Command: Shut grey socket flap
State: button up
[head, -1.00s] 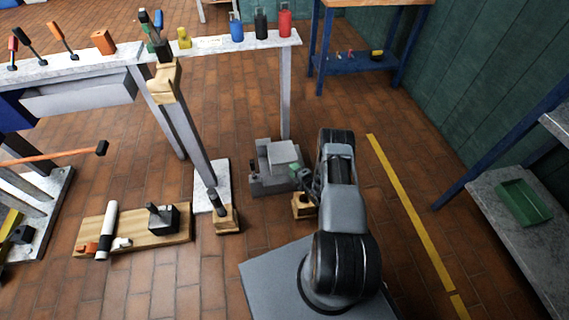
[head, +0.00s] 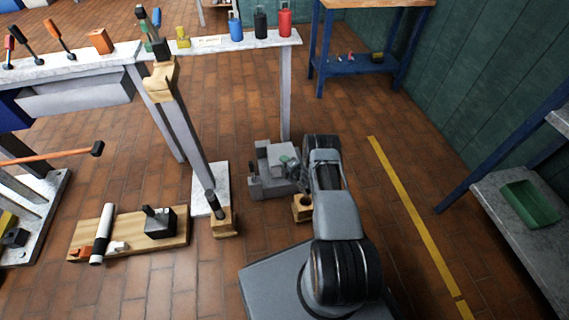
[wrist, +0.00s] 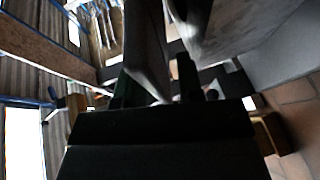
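The grey socket unit (head: 262,188) sits on the floor, left of my arm. Its grey flap (head: 279,157) seems to be the plate on its upper part, partly hidden by my gripper; I cannot tell its exact angle. My gripper (head: 293,167) is at the unit's right side, close to the flap. In the wrist view, the dark fingers of my gripper (wrist: 154,88) stand apart. A grey plate (wrist: 147,45), likely the flap, shows between and beyond them. I cannot tell whether they touch it.
A wooden block (head: 302,208) stands right beside the unit, close under my arm. A bench leg (head: 285,95) rises behind. Floor right of the yellow line (head: 415,220) is clear up to the shelf (head: 500,210).

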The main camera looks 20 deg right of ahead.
grip_shut()
jog(key=shift+f, duration=0.1)
jog(key=shift+s+f+b, duration=0.2)
jog(key=shift+f+b, duration=0.75)
jog(key=shift+o, duration=0.5)
grip_release()
jog(key=shift+r, duration=0.1)
